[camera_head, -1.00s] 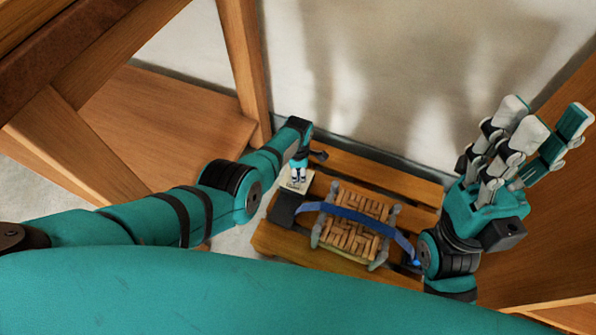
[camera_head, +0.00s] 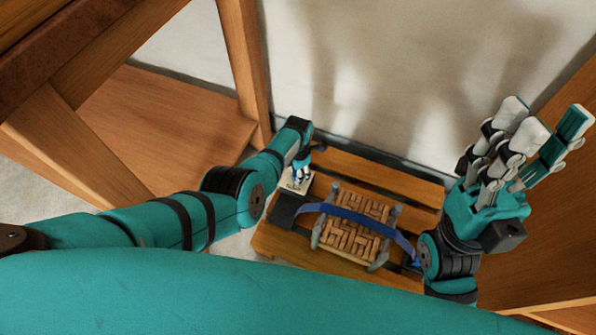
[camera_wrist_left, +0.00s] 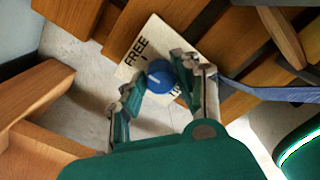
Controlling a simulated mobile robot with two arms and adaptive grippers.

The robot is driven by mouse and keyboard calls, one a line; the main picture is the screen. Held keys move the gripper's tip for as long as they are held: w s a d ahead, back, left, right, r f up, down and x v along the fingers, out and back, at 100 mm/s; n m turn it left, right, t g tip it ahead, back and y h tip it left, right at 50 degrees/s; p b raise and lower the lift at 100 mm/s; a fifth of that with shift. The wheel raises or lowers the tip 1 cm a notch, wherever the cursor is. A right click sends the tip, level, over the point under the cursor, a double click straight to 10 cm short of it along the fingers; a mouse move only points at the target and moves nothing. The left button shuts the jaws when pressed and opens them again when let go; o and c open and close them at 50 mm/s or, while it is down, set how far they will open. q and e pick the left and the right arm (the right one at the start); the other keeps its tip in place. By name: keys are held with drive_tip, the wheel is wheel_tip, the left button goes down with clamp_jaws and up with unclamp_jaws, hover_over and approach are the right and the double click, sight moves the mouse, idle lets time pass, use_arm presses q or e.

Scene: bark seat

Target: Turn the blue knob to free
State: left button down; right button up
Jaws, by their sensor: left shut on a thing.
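The blue knob (camera_wrist_left: 160,74) sits on a white plate (camera_wrist_left: 133,50) marked FREE on one side. A second word on the plate is partly hidden by the knob and fingers. My left gripper (camera_wrist_left: 158,78) has a finger on each side of the knob and is shut on it. A short pale mark shows on the knob face. In the head view, my left gripper (camera_head: 302,170) is over the plate (camera_head: 297,184) at the left end of the slatted wooden seat (camera_head: 400,180). My right gripper (camera_head: 530,135) is open and empty, fingers pointing up, right of the seat.
A woven bark panel (camera_head: 355,228) in a grey frame lies on the seat. A blue strap (camera_head: 345,212) crosses it, running from a dark block (camera_head: 286,210) beside the plate. A pale wall stands behind; wooden structures flank both sides.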

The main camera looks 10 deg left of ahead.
use_arm(q)
drive_tip(key=shift+a, duration=0.15)
drive_tip(key=c, duration=1)
unclamp_jaws()
drive_tip(key=shift+o, duration=0.2)
